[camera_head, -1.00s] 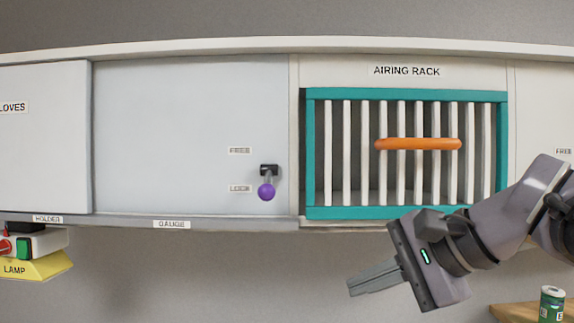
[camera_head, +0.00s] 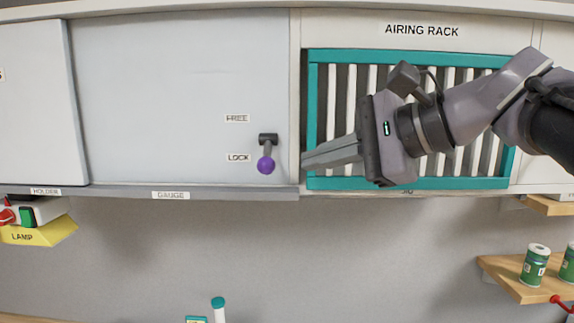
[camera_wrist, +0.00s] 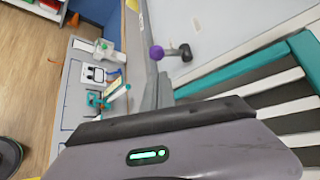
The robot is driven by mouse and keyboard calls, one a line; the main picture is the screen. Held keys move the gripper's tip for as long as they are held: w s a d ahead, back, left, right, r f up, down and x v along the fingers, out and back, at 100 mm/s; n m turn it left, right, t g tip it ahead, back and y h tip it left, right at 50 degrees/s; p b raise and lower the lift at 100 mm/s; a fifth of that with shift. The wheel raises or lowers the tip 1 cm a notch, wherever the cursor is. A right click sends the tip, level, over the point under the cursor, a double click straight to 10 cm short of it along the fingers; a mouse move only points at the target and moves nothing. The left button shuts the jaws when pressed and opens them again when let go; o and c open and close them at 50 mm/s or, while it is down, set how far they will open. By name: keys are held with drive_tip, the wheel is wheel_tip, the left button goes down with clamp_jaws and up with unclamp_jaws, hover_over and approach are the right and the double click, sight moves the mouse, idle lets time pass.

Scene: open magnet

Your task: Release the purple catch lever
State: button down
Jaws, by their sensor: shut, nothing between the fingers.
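The purple catch lever (camera_head: 266,164) hangs from a dark pivot (camera_head: 268,138) on the pale sliding panel in the head view. Its purple ball points down, level with the LOCK label (camera_head: 239,157) and below the FREE label (camera_head: 236,118). My gripper (camera_head: 304,163) is shut and empty. Its fingertips are just right of the ball, apart from it, over the post between the panel and the rack. In the wrist view the purple ball (camera_wrist: 157,52) shows beyond the finger tips (camera_wrist: 157,80).
The teal-framed airing rack (camera_head: 410,183) with white bars lies behind my gripper; its orange handle is hidden in the head view. A ledge (camera_head: 130,192) runs below the panel. Shelves with green cans (camera_head: 535,265) stand at lower right.

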sight(271, 158)
drive_tip(key=x, duration=0.5)
drive_tip(key=shift+r+p, duration=0.1)
drive_tip(key=shift+p, duration=0.25)
drive_tip(key=shift+s+r+p, duration=0.1)
drive_tip(key=shift+r+p, duration=0.05)
drive_tip(key=shift+p, duration=0.5)
drive_tip(key=shift+r+m+g+p, duration=0.15)
drive_tip(key=shift+m+g+p, duration=0.3)
drive_tip(key=shift+p, duration=0.25)
drive_tip(key=r+p, duration=0.1)
drive_tip(key=p, duration=0.1)
drive_tip(key=s+r+g+p, duration=0.1)
drive_tip(key=p, duration=0.2)
drive_tip(key=shift+d+r+m+h, duration=0.1)
drive_tip(key=shift+r+m+h, duration=0.2)
drive_tip(key=shift+r+m, duration=0.1)
drive_tip(key=shift+r+p, duration=0.6)
drive_tip(key=shift+p, duration=0.1)
drive_tip(key=shift+w+r, duration=0.1)
